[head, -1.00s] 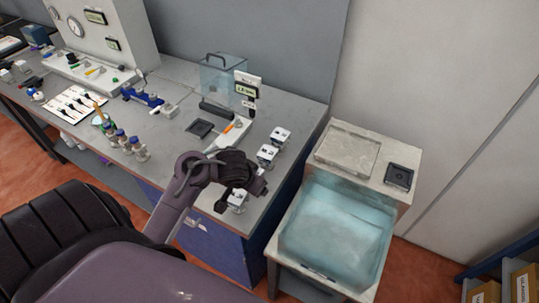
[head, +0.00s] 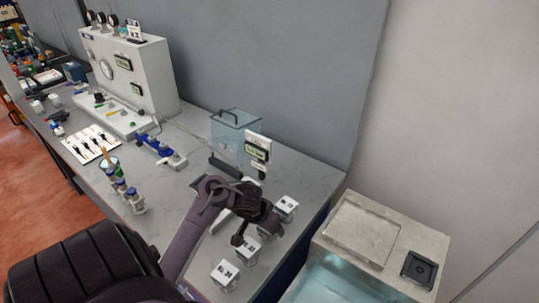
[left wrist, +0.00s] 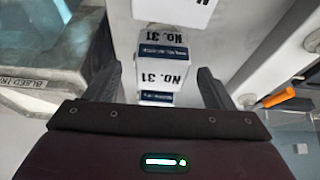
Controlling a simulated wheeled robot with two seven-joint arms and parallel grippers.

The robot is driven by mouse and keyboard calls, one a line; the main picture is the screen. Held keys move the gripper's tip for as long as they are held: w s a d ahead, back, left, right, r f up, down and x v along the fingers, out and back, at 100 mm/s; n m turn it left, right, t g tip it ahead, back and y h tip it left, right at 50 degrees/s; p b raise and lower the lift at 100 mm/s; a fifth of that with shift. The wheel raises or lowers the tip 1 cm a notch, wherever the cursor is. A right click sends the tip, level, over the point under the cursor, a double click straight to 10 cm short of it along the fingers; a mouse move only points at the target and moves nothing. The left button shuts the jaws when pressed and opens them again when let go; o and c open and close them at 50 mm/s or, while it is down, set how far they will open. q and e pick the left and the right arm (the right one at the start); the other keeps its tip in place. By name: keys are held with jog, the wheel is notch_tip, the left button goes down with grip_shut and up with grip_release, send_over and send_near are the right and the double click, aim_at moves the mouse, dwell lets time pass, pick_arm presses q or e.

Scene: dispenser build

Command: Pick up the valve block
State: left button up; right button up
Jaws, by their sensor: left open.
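Several white valve blocks with printed number labels stand in a row along the right end of the bench. In the head view I see one at the back (head: 287,207), one beside my gripper (head: 245,250) and one at the front (head: 224,274). My left gripper (head: 262,222) is over this row and hides part of it. In the left wrist view, a block marked NO. 31 (left wrist: 165,70) appears upside down between the two open fingers (left wrist: 158,84), with gaps on both sides. Another white block (left wrist: 178,10) is cut off at the top edge. My right gripper is not in view.
A clear box with a handle (head: 234,130) and a small sign (head: 258,148) stand behind the gripper. A pale basin unit (head: 365,235) stands right of the bench. An orange-handled tool (left wrist: 279,97) lies right of the fingers.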

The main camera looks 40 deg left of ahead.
pick_arm(q)
jog(key=b+x, duration=0.1)
jog(key=x, duration=0.2)
jog(key=shift+w+a+f, duration=0.1)
jog(key=shift+w+a, duration=0.05)
jog(key=shift+w, duration=0.05)
jog(key=shift+w+f, duration=0.4)
jog(key=shift+f, duration=0.15)
jog(key=c, duration=1.3)
jog(key=shift+r, duration=0.1)
jog(key=shift+c, duration=0.8)
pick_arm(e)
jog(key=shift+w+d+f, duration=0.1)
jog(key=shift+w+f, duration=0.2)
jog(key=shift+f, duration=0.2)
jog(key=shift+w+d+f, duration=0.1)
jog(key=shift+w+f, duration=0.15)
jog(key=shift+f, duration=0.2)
pick_arm(q)
jog(key=shift+r, duration=0.1)
